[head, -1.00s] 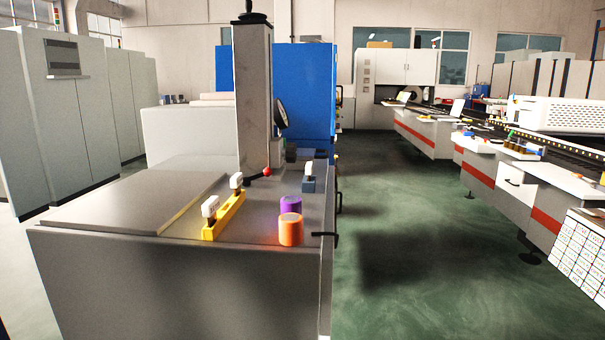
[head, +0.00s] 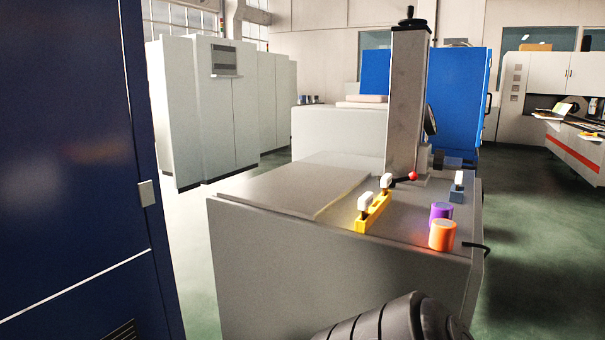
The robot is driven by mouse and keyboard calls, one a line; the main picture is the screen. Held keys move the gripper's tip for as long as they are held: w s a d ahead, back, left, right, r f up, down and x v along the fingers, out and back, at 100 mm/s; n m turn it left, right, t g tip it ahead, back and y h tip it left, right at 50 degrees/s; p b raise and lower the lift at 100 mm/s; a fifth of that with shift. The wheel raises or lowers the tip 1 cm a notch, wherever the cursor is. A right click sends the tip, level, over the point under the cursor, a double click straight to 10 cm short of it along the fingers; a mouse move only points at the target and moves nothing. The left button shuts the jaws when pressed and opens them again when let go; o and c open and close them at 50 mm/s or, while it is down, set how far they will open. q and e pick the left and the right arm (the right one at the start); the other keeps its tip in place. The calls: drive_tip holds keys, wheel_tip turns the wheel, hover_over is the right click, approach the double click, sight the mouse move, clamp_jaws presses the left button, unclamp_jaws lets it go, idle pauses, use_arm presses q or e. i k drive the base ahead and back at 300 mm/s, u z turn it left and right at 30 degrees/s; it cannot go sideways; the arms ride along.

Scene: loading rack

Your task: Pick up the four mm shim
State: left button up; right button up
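I cannot make out a thing clearly marked as the four mm shim. On the grey workbench (head: 340,258) stand an orange cylinder (head: 442,236) and, behind it, a purple cylinder (head: 440,213). Left of them lies a yellow bar (head: 373,214) with two white-topped pieces on it. Behind the cylinders is a small blue block (head: 456,195) with a white top. Neither of my grippers is in view. A dark ribbed rounded part, seemingly of my own arm, shows at the bottom edge.
A grey column (head: 407,105) with a red knob (head: 412,176) near its foot rises from the bench. A black handle (head: 478,248) sticks out at its right. A dark blue cabinet (head: 80,150) stands close at left. Green floor (head: 530,260) is free at right.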

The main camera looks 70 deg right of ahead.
sight(459, 174)
drive_tip(key=u, duration=0.85)
drive_tip(key=k, duration=2.45)
drive_tip(key=z, duration=0.4)
